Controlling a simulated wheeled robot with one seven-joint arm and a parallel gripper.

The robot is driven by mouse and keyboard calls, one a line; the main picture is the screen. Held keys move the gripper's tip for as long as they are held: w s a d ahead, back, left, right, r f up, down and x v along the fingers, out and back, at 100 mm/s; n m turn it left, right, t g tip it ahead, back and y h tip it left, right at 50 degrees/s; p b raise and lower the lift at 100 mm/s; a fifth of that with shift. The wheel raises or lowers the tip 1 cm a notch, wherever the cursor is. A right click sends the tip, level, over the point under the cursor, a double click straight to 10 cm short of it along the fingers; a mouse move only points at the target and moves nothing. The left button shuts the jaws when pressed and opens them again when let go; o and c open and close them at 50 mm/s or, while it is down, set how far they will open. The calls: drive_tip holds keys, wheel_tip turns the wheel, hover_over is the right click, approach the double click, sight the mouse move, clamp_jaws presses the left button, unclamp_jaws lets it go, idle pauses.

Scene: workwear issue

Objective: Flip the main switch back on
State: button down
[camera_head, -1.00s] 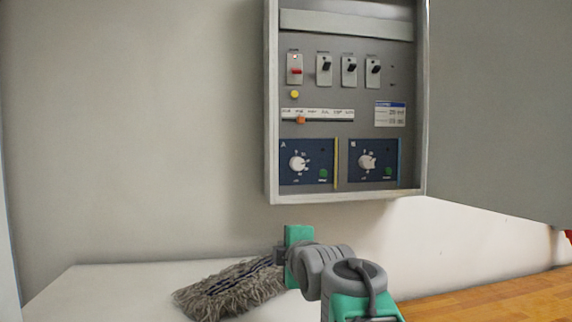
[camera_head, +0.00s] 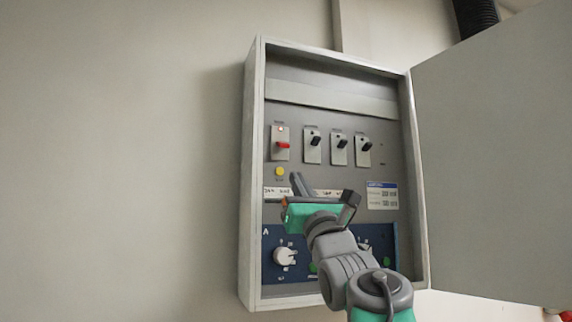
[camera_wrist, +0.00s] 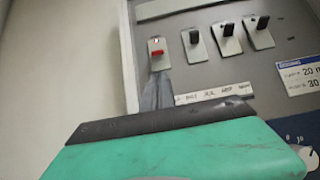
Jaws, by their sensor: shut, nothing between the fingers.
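The red main switch (camera_head: 283,145) is at the left end of the switch row in the open panel (camera_head: 254,180). Its red lever sits low on its plate, below a small lamp. It also shows in the wrist view (camera_wrist: 156,53). My gripper (camera_head: 297,180) is in front of the panel, below and slightly right of the red switch, with its fingers pointing up. The fingers are shut and empty. In the wrist view the fingertips (camera_wrist: 158,78) appear just under the switch plate; I cannot tell whether they touch it.
Several black-lever switches (camera_head: 340,143) stand to the right. A yellow button (camera_head: 279,171) is below the red switch. A label strip is partly hidden by my gripper. A white dial (camera_head: 286,256) is lower left. The open door (camera_head: 490,160) blocks the right side; the left wall is clear.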

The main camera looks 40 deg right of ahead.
sight(283, 144)
drive_tip(key=p+x, duration=0.5)
drive_tip(key=x, duration=0.4)
drive_tip(key=shift+s, duration=0.15)
drive_tip(key=shift+w+d+r+p, duration=0.15)
drive_tip(key=shift+w+r+p, duration=0.15)
drive_tip(key=shift+w+p, duration=0.15)
drive_tip(key=shift+s+r, duration=0.1)
drive_tip(key=shift+s+r+g+p, duration=0.1)
drive_tip(key=shift+g+p, duration=0.2)
drive_tip(key=shift+p, duration=0.2)
drive_tip(key=shift+s+r+g+p, duration=0.15)
drive_tip(key=shift+g+p, duration=0.25)
drive_tip(key=shift+p, duration=0.15)
